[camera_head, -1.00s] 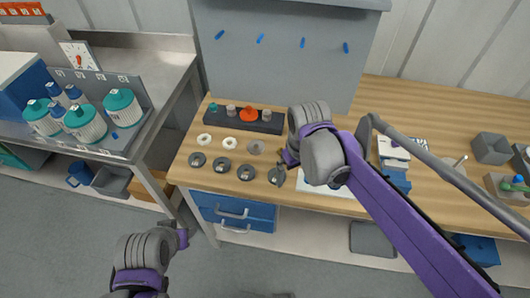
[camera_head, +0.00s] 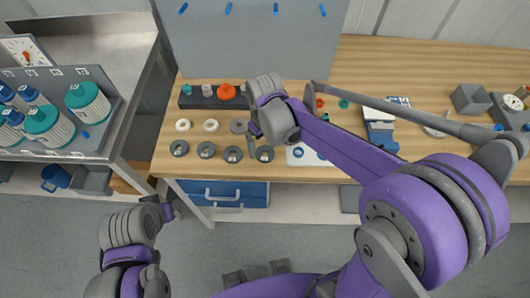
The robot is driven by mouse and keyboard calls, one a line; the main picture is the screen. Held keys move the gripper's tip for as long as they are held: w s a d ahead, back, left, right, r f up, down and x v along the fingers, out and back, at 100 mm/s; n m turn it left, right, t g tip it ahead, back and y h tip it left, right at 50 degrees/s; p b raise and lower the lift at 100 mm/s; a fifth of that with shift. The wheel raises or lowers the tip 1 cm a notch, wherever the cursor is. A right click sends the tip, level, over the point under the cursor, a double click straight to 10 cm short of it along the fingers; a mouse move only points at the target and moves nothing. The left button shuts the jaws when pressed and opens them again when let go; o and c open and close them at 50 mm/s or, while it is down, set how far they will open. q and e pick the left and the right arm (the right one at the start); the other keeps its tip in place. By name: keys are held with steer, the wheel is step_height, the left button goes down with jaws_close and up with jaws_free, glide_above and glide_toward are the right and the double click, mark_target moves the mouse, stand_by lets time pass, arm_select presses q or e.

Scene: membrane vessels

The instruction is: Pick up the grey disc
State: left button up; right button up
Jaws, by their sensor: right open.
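A plain mid-grey disc (camera_head: 238,126) lies flat on the wooden bench, at the right end of a row with two white rings (camera_head: 211,125). Several darker grey discs (camera_head: 206,150) with small pale centres lie in a row in front of it. My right gripper (camera_head: 252,134) is open, just right of the plain grey disc and above the dark row; its fingers look empty. Whether it touches a disc cannot be told. My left gripper (camera_head: 170,209) is low at the left, in front of the bench; its jaws are too small to read.
A dark rack (camera_head: 208,102) with a teal, grey and orange-red piece stands behind the discs. A grey panel (camera_head: 240,45) rises behind it. A white board (camera_head: 303,155) lies to the right. Teal-lidded bottles (camera_head: 88,102) stand on the left counter.

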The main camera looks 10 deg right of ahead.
mark_target(265, 155)
step_height(265, 155, down, 3)
steer(key=shift+s+f, duration=0.1)
steer(key=shift+f, duration=0.1)
steer(key=c, duration=1.3)
